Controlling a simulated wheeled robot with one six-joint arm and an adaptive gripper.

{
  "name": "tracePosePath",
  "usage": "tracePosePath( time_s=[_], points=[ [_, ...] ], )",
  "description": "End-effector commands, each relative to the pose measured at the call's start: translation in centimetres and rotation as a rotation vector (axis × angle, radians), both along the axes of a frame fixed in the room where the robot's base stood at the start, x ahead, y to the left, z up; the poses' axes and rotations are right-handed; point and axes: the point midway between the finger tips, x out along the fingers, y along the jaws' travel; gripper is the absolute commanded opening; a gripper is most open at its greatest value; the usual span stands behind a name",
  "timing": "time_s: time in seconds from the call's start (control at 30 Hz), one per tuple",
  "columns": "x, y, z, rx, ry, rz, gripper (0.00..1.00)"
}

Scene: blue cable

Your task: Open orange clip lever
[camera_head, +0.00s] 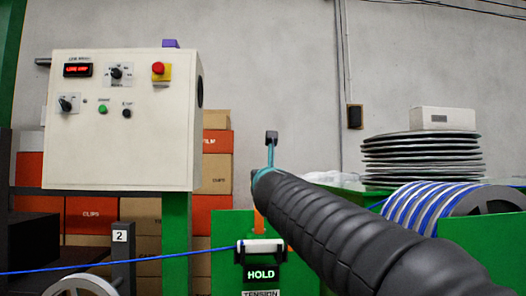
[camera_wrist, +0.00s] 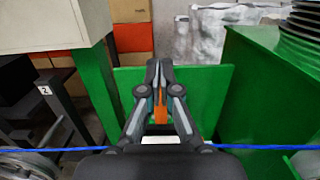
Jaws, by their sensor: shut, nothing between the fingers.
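The orange clip lever (camera_head: 259,221) shows as a narrow upright strip above a white clip body (camera_head: 262,246). My arm hides part of it in the head view. The blue cable (camera_head: 130,265) runs level to the clip. In the wrist view, the orange lever (camera_wrist: 160,112) shows between my finger links, beyond them. My gripper (camera_wrist: 158,66) has its fingertips together with nothing between them. I cannot tell whether the fingers touch the lever. In the head view, my arm covers the fingers.
A green panel (camera_head: 225,275) with a HOLD display (camera_head: 261,274) stands around the clip. A white control box (camera_head: 125,140) is at left. A spool of blue cable (camera_head: 430,207) and stacked black discs (camera_head: 420,155) are at right. A post marked 2 (camera_head: 121,250) stands left.

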Motion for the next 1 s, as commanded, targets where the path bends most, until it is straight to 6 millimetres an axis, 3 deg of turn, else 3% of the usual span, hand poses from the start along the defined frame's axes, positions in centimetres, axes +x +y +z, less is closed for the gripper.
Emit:
tracePosePath(
  time_s=[0.6,1.0],
  points=[
    [-0.3,0.0,5.6,0.001,0.000,0.000,0.00],
    [-0.5,0.0,6.4,0.000,0.001,0.002,0.00]
  ],
)
